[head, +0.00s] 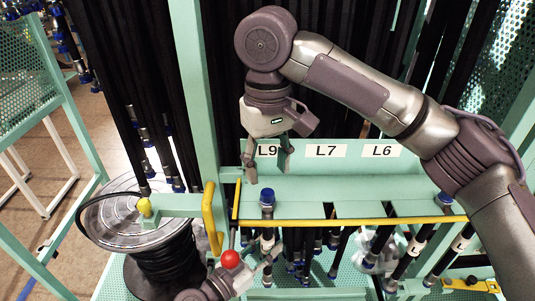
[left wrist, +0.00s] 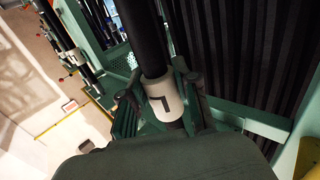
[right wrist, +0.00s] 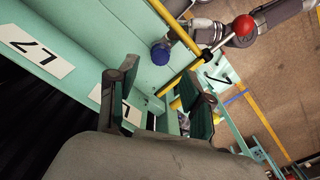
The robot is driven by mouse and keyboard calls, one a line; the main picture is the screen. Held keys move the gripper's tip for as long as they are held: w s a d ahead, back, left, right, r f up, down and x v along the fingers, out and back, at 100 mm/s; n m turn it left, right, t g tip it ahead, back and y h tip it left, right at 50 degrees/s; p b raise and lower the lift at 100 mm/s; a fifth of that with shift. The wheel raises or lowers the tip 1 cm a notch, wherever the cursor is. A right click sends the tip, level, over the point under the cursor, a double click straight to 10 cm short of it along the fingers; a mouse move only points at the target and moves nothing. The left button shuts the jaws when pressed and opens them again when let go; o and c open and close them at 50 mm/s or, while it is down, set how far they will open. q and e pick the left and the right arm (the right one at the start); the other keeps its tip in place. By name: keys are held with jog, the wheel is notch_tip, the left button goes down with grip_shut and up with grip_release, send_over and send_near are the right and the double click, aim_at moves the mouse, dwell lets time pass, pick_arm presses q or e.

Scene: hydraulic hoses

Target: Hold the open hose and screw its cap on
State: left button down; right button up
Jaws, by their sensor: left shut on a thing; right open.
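A dark hose with a white label (left wrist: 160,98) stands between the fingers of my left gripper (left wrist: 160,92), which is shut on it; one character shows on the label. In the head view my left gripper (head: 258,262) is low, below the yellow rail. A blue cap (head: 267,196) shows above that rail, at the upper end of a hose in line with the label. I cannot tell whether it is screwed tight. My right gripper (head: 268,165) is open and empty, pointing down above the cap. The right wrist view shows the cap (right wrist: 160,54) beyond the open fingers (right wrist: 160,90).
A green rack panel (head: 400,188) carries labels L9, L7 and L6 (head: 382,151). A red ball knob (head: 230,259) is close to my left gripper. A yellow handle (head: 213,218) and a hose reel (head: 125,222) stand left. Another blue cap (head: 445,198) is right; several hoses hang around.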

aim_at(268, 192)
jog(key=n, duration=0.5)
jog(key=shift+r, duration=0.2)
jog(key=n, duration=0.7)
jog(key=shift+r, duration=0.2)
jog(key=n, duration=0.7)
jog(key=shift+r, duration=0.25)
jog(key=n, duration=0.7)
jog(key=shift+r, duration=0.2)
jog(key=shift+f, duration=4)
